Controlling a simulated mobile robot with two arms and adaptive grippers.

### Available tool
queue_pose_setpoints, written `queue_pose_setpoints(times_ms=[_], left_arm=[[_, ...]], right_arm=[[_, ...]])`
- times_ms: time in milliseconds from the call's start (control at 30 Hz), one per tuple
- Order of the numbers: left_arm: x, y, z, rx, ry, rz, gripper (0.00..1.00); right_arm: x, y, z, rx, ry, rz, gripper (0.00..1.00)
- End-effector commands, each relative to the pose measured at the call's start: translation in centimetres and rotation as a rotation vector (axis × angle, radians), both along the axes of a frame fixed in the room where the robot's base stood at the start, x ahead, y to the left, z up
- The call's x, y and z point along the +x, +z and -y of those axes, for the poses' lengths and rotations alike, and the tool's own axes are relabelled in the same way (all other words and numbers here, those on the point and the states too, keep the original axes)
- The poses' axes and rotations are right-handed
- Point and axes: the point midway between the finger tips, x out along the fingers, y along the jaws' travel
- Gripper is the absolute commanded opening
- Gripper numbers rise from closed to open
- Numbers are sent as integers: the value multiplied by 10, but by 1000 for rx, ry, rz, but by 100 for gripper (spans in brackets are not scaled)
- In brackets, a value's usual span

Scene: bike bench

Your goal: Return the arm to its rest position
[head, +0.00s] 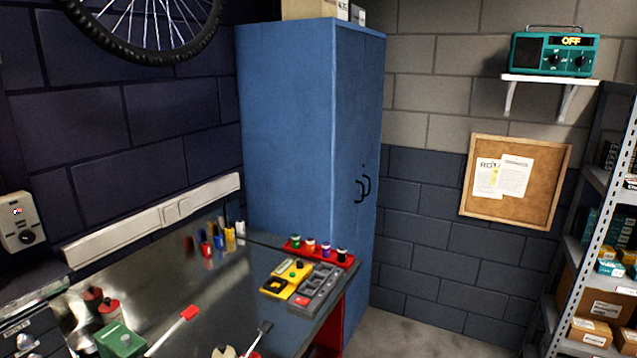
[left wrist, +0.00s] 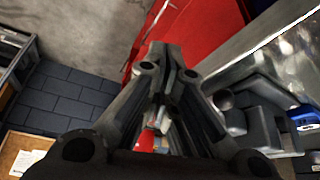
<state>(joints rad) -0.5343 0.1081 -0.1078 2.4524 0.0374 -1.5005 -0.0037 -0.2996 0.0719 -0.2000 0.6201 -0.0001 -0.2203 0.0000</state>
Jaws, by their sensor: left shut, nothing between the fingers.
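My left gripper (left wrist: 168,75) shows in the left wrist view as dark linked fingers pointing up the picture. Its fingertips are together and nothing is between them. It hangs beside the bench, with the red bench side (left wrist: 205,25) behind its tips. No arm or gripper of mine shows clearly in the head view. My right gripper is in neither view.
The metal bench top (head: 150,290) carries a red rack (head: 318,252) of small bottles, a yellow box (head: 285,278), a grey tray (head: 318,290) and red-headed tools. A blue cabinet (head: 290,120) stands behind. Shelves (head: 600,200) stand right; floor (head: 400,310) between is clear.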

Motion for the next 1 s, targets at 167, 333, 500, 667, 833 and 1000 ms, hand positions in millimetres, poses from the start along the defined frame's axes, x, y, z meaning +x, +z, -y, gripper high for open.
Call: queue_pose_setpoints(times_ms=[167, 333, 500, 667, 833, 1000], left_arm=[[-29, -32, -8, 50, -1, -108, 0], [-20, -80, -6, 49, -5, -124, 0], [-17, -144, -4, 50, -8, -146, 0], [-22, -223, -4, 51, -14, -172, 0], [-41, -305, -7, 54, -20, -201, 0], [-73, -381, -11, 58, -27, -232, 0]], right_arm=[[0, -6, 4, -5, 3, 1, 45], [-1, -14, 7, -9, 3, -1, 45], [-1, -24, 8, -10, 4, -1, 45], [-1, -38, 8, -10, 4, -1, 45], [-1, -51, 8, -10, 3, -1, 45], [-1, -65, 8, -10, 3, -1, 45]])
